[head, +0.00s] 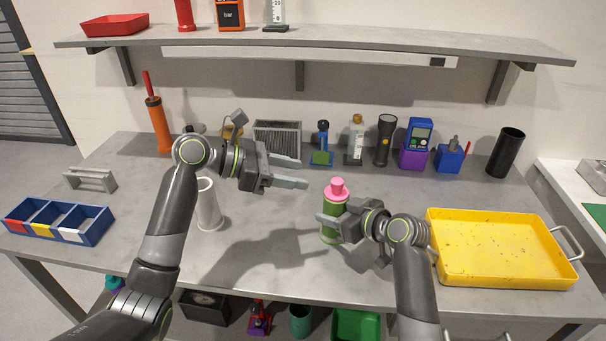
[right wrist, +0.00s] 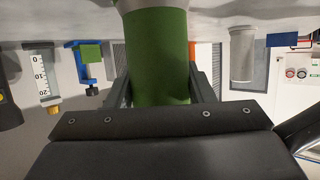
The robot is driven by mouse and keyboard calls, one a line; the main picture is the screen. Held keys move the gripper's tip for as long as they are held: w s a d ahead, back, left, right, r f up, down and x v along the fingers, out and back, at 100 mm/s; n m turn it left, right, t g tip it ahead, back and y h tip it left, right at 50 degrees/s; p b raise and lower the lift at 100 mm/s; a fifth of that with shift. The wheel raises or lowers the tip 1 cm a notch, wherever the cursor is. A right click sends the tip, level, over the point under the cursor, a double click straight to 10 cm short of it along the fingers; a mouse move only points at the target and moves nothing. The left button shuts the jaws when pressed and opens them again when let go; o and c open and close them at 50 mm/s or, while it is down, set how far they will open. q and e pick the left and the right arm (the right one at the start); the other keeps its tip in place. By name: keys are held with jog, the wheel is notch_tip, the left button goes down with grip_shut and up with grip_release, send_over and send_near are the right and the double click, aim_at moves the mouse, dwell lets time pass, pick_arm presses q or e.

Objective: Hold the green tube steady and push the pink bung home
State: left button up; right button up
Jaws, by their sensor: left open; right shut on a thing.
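The green tube (head: 334,204) stands upright on the grey bench, right of the middle in the head view. The pink bung (head: 337,188) sits at the tube's top, with its wide flange above the green. My right gripper (head: 330,222) is shut on the tube's side. The right wrist view shows the green tube (right wrist: 157,55) between the fingers; the bung is not seen there. My left gripper (head: 304,172) is open and empty, to the left of the bung and a little higher in the picture, apart from it.
A white cylinder (head: 208,205) stands left of the tube. A yellow tray (head: 500,279) lies at the right and a blue divided bin (head: 88,236) at the left. Several tools and devices, including a black torch (head: 384,140), line the back of the bench under a shelf (head: 320,40).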

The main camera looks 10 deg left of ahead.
dwell(0.3)
jog(key=o, duration=1.2)
jog(key=shift+c, duration=0.2)
